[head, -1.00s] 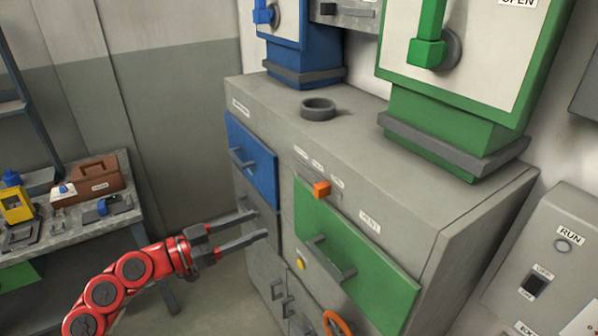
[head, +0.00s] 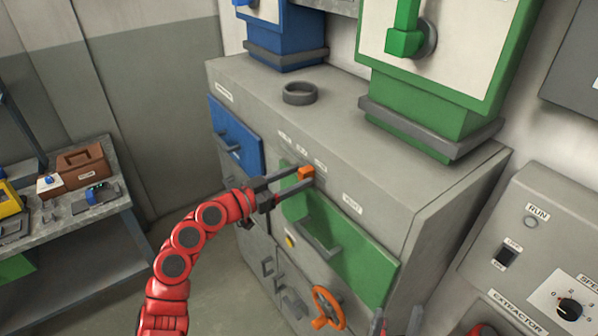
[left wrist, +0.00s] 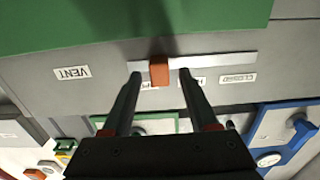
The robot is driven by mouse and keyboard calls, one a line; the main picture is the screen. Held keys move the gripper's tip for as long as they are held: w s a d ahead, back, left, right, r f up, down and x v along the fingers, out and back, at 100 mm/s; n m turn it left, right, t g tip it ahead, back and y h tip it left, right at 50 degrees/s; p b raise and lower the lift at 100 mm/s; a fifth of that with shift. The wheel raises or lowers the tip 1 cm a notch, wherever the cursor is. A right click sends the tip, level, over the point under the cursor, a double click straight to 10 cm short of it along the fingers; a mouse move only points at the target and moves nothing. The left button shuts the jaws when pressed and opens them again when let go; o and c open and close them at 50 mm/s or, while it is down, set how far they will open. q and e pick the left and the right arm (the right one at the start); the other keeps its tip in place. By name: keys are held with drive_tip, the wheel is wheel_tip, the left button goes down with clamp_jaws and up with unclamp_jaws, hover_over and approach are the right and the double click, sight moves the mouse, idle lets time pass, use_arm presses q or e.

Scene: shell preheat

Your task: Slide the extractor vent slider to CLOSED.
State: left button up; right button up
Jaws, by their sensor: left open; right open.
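The vent slider's orange knob (head: 305,173) is on the front of the grey cabinet. In the left wrist view the knob (left wrist: 159,72) sits on a pale track (left wrist: 222,62), towards the end nearer the VENT label (left wrist: 71,73). The CLOSED label (left wrist: 237,78) is by the track's other end, at the right. My left gripper (head: 303,178) is open at the knob, one finger on each side. Whether a finger touches it, I cannot tell. The fingers partly hide labels between. My right gripper (head: 397,322) shows only its open fingertips at the bottom edge.
A green panel with a handle (head: 345,240) lies just below the slider, and a blue drawer (head: 236,138) to the left. An orange handwheel (head: 328,307) is lower down. A control box (head: 540,250) stands at the right, a workbench (head: 90,220) at the left.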

use_arm(q)
drive_tip(key=shift+w+d, duration=0.35)
drive_tip(key=shift+d, duration=0.1)
clamp_jaws()
idle(1.2)
